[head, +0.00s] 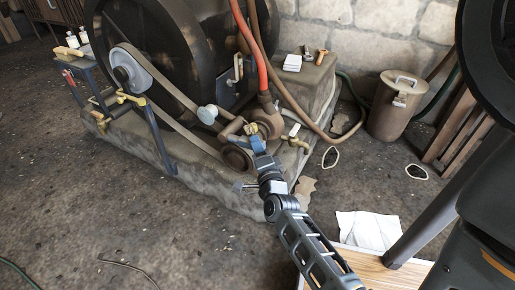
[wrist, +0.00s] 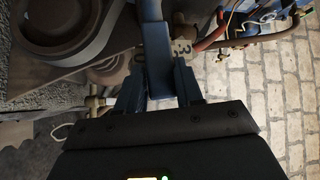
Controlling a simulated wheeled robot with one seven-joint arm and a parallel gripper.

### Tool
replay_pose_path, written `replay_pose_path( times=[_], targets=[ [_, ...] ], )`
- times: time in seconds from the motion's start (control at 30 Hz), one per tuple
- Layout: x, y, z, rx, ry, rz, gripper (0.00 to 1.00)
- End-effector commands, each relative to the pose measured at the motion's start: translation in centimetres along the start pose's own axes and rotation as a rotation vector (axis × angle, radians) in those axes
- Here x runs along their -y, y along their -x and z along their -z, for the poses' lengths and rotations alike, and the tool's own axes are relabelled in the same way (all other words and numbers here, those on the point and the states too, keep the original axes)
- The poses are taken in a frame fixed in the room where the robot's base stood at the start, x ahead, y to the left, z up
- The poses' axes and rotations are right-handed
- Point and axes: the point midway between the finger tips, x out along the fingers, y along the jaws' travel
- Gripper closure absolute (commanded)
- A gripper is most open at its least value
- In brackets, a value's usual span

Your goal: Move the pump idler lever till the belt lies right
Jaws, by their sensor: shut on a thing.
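The grey belt (head: 177,122) runs from the engine pulley (head: 125,70) at the upper left down to the small brown pump pulley (head: 237,157). In the wrist view, the belt (wrist: 97,42) curves around a brown pulley (wrist: 58,22); whether it sits fully in line is unclear. The blue idler lever (head: 257,144) stands by the pump. My gripper (head: 266,164) is shut on it.
A large dark flywheel (head: 180,45) stands behind the belt on the stone plinth (head: 200,180). A red hose (head: 250,45) rises from the pump. A brown canister (head: 397,108) stands at the right. The left floor is mostly clear.

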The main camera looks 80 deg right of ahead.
Motion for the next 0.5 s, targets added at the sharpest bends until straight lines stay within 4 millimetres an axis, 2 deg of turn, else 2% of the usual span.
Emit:
replay_pose_path(
  times=[0.03,0.13,0.5],
  targets=[
    [-0.02,0.01,-0.01,0.0,0.0,0.0,0.91],
    [-0.03,0.01,-0.01,0.0,0.0,-0.001,1.0],
    [0.42,-0.04,0.07,0.002,0.007,-0.007,1.0]
  ],
)
